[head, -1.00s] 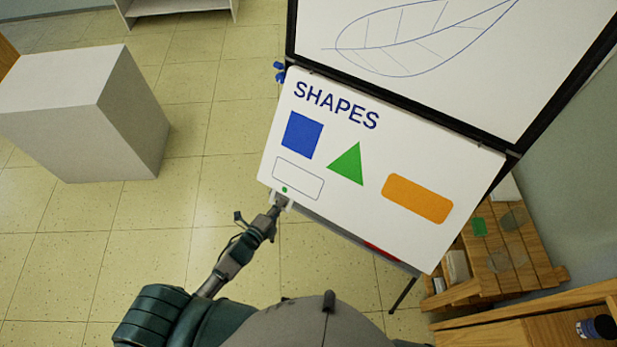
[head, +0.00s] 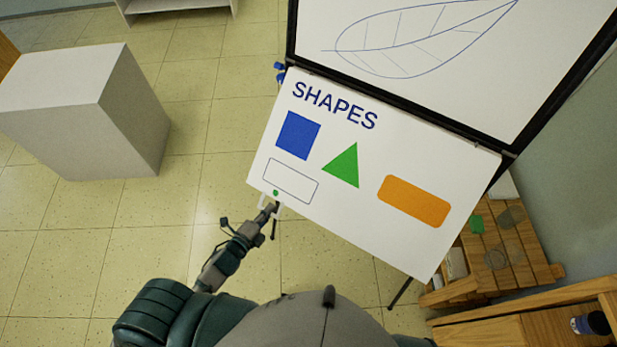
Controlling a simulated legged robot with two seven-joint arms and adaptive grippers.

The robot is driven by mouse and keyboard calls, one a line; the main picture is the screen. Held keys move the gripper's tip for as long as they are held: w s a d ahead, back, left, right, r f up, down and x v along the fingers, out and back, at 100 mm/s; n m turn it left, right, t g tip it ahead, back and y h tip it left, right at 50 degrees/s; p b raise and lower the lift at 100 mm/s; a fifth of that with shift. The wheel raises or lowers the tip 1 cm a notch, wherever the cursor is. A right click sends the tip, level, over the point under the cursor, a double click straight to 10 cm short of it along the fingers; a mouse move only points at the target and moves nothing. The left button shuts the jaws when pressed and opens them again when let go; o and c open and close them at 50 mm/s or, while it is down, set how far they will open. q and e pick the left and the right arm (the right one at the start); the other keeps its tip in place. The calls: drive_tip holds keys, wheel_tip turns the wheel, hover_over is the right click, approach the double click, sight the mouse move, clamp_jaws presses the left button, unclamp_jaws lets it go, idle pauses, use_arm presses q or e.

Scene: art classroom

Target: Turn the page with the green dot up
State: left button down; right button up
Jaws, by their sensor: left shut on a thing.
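The page (head: 330,235) hangs on the easel and carries the word SHAPES, a blue square, a green triangle, an orange bar and an empty outlined box. The green dot (head: 275,193) is near its lower left corner, just below the outlined box. My left gripper (head: 269,206) is shut on the page's lower left corner, right below the dot; its fingertips are small and partly hidden. My right gripper is not in view.
Above the page is an easel board (head: 400,75) with a leaf drawing and a black frame. A white block (head: 85,110) stands at left. A slatted wooden rack (head: 505,245) stands at right. The tiled floor between block and easel is clear.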

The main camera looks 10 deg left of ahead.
use_arm(q)
drive_tip(key=shift+s+f, duration=0.1)
drive_tip(key=shift+f, duration=0.1)
drive_tip(key=s+a+r, duration=0.1)
drive_tip(key=s+r, duration=0.4)
drive_tip(key=r, duration=0.2)
drive_tip(key=shift+a+r, duration=0.35)
drive_tip(key=shift+a, duration=0.05)
drive_tip(key=shift+s, duration=0.1)
idle(0.3)
